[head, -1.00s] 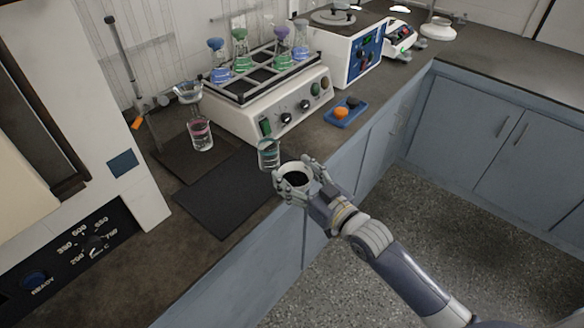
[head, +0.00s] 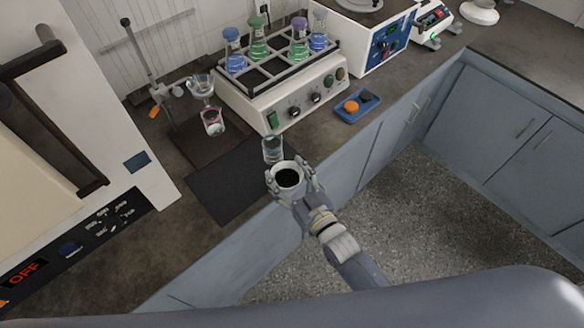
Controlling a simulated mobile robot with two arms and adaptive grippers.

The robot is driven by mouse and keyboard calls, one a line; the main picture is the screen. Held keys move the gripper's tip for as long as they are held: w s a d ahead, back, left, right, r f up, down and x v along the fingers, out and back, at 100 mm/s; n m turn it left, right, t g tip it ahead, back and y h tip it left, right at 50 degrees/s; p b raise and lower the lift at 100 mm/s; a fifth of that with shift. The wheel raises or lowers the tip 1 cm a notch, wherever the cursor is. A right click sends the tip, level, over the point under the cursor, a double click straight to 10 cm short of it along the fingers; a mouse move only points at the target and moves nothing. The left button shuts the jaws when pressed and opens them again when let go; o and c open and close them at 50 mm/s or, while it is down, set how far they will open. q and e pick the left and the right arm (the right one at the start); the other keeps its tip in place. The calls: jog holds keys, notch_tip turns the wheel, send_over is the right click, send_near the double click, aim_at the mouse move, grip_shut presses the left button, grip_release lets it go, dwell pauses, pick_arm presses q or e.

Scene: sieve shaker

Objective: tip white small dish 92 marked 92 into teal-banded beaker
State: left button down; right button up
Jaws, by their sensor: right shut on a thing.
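The white small dish (head: 288,168) has a dark substance in its bottom, and its open top faces up toward the camera. No number can be read on it. My right gripper (head: 290,183) is shut on the dish, its fingers around the sides, at the counter's front edge. A clear glass beaker (head: 272,150) stands just behind the dish, on or at the far edge of the dark mat; a faint teal tint shows on it. The dish rim partly overlaps the beaker's lower part in the picture, so I cannot tell whether they touch. My left gripper is not in view.
A shaker (head: 290,95) with several coloured flasks stands behind. A beaker with pink liquid (head: 212,122) is under a funnel stand (head: 150,75) at left. A blue tray (head: 358,106) lies to the right. The dark mat (head: 235,187) is mostly clear.

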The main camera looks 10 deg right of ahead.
jog(key=shift+r+p, duration=0.3)
jog(key=shift+r, duration=0.3)
notch_tip(320, 180, up, 5)
jog(key=p, duration=0.4)
jog(key=w+a+r+b, duration=0.2)
jog(key=w+a+b, duration=0.2)
jog(key=w+a, duration=0.35)
jog(key=w+d+f+m+g+y, duration=0.1)
jog(key=w+d+m+g+y, duration=0.3)
jog(key=m, duration=1.3)
jog(key=shift+w+d+f+g, duration=0.15)
jog(key=shift+w+d+g, duration=0.4)
jog(key=shift+g, duration=0.35)
